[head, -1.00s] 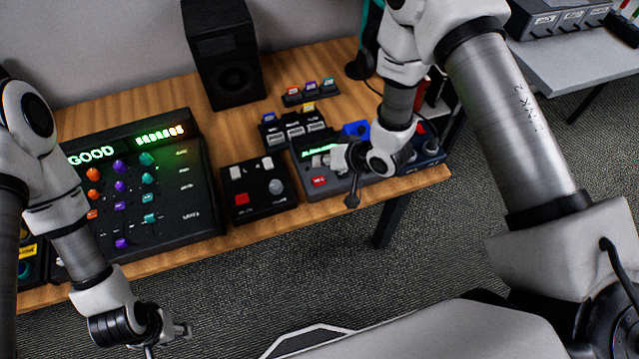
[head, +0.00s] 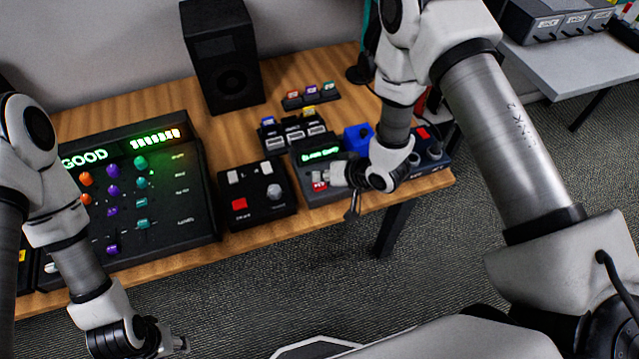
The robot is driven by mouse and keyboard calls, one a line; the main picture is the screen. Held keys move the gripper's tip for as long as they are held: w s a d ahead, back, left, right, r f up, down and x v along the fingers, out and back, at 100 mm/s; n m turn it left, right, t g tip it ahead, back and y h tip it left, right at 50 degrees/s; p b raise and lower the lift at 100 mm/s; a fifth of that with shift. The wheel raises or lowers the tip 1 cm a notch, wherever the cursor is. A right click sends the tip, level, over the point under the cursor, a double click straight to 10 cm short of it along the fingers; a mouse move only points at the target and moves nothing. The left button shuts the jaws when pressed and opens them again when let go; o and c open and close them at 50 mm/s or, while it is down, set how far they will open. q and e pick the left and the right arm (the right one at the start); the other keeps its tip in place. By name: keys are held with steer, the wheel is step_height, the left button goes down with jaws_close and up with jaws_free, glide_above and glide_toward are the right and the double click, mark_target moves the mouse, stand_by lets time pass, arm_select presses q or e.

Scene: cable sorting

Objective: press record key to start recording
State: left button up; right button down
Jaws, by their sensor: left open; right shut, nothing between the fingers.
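The recorder (head: 316,158) is a dark box with a lit green display at the middle right of the wooden table. Its red record key (head: 319,185) shows at the front, close to the tips of my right gripper (head: 330,178). My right gripper is shut and empty, over the recorder's front; I cannot tell whether it touches the key. My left gripper (head: 182,345) is open and empty, low in the picture, in front of the table's edge.
A mixer (head: 180,215) with coloured knobs and a "GOOD" display stands at the left. A small control box (head: 258,208) with a red button sits left of the recorder. A speaker (head: 222,60), small coloured cartridges (head: 311,91) and a blue block (head: 357,138) stand behind.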

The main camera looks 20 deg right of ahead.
mark_target(322, 186)
stand_by(0.8)
steer(key=shift+f, duration=0.45)
steer(key=shift+f+b, duration=0.35)
steer(key=shift+b, duration=0.15)
stand_by(0.5)
steer(key=shift+r+p, duration=0.75)
steer(key=shift+r, duration=0.1)
step_height(322, 186, up, 5)
steer(key=p, duration=0.4)
